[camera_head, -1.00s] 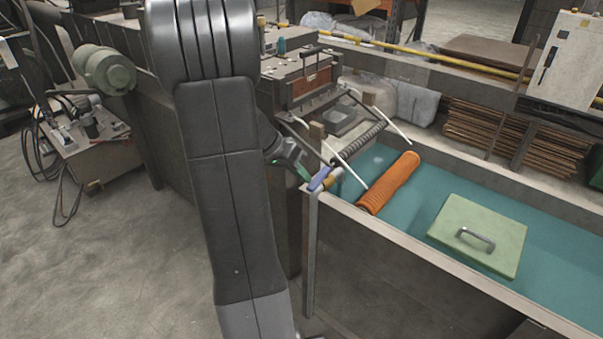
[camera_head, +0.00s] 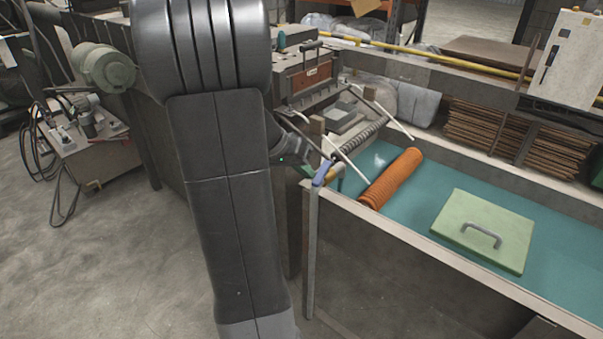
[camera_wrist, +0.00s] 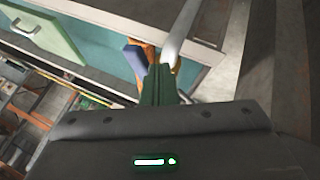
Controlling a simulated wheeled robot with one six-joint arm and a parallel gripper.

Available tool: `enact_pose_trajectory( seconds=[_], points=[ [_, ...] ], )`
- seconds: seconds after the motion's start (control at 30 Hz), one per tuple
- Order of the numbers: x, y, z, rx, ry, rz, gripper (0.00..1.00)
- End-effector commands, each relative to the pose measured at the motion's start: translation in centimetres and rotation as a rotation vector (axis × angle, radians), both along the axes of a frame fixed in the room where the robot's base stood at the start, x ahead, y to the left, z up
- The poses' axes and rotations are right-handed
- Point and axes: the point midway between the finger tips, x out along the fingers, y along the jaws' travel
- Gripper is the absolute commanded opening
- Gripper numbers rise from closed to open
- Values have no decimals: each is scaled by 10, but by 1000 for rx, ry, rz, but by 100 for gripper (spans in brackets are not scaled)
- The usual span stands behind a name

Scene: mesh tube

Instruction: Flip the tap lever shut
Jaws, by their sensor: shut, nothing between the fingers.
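The blue tap lever (camera_head: 323,173) is at the near left corner of the water tank, slanting up to the right. In the wrist view the blue lever (camera_wrist: 135,57) lies just left of my fingertips, with orange-brown parts beside it. My gripper (camera_wrist: 160,70) is shut and empty, its green fingers together. In the head view my gripper (camera_head: 308,166) is close to the left side of the lever, partly hidden by my arm. I cannot tell whether the fingers touch the lever. The tap body is mostly hidden.
The tank (camera_head: 420,250) holds teal water, an orange mesh tube (camera_head: 391,179) and a green lid (camera_head: 484,230) with a grey handle. A pale rod (camera_wrist: 183,28) passes close by my fingertips. A machine with a coil spring stands behind. Open floor lies at the left.

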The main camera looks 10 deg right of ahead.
Motion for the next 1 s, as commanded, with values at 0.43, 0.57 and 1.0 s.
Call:
enact_pose_trajectory(
  seconds=[0.43,0.57,1.0],
  points=[
    [-25,-23,-3,-1,-4,396,0],
    [-29,-30,-1,-1,-4,507,0],
    [-37,-54,0,1,-1,723,0]
  ],
)
